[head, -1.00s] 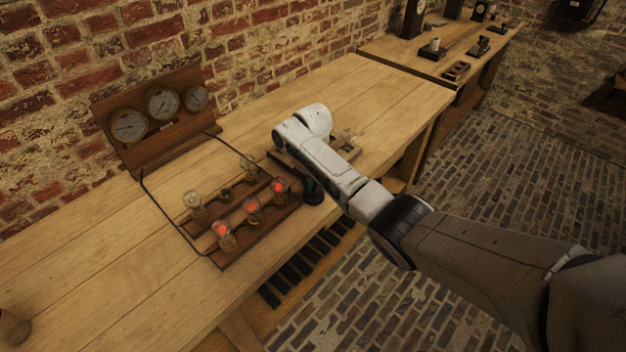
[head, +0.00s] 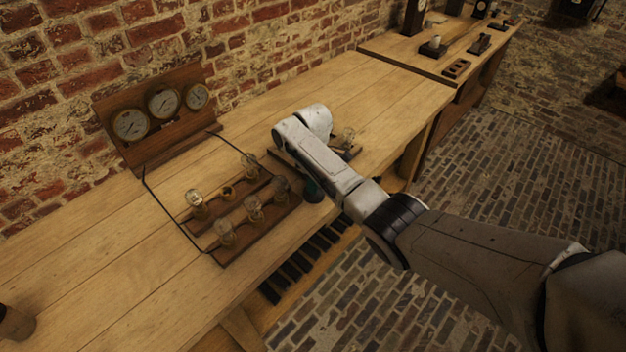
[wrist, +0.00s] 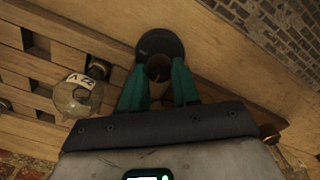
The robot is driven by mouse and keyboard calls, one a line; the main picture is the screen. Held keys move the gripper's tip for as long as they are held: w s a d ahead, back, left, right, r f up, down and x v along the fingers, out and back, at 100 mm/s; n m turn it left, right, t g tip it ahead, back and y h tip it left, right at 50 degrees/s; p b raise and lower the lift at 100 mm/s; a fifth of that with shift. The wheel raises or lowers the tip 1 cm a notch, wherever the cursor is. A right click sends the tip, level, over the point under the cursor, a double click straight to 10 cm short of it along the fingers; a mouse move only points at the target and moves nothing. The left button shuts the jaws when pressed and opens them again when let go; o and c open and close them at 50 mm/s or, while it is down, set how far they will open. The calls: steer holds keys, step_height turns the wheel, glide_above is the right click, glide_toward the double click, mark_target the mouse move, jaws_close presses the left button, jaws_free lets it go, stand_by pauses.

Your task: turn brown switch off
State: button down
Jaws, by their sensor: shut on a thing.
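A dark round switch (wrist: 161,46) with a small dark brown knob on top shows in the wrist view near the top middle, on the wooden bench. Its colour is hard to tell in the dim light. My gripper (wrist: 158,78) has teal fingers, one on each side of the knob, shut on it. In the head view the switch (head: 314,193) shows only as a dark shape at the bench's front edge, right of the bulb board, and my arm hides most of the gripper. The way the knob points is unclear.
A board (head: 222,262) with several glass bulbs, all without red glow, lies left of my gripper. A labelled glass bulb (wrist: 78,98) stands close to my left finger. A panel with three gauges (head: 163,104) leans by the wall.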

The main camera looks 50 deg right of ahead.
steer(key=shift+w+r, duration=0.1)
steer(key=shift+w, duration=0.05)
stand_by(0.3)
steer(key=c, duration=0.8)
jaws_free()
step_height(320, 180, up, 11)
steer(key=shift+f+b, duration=0.15)
steer(key=shift+b, duration=0.15)
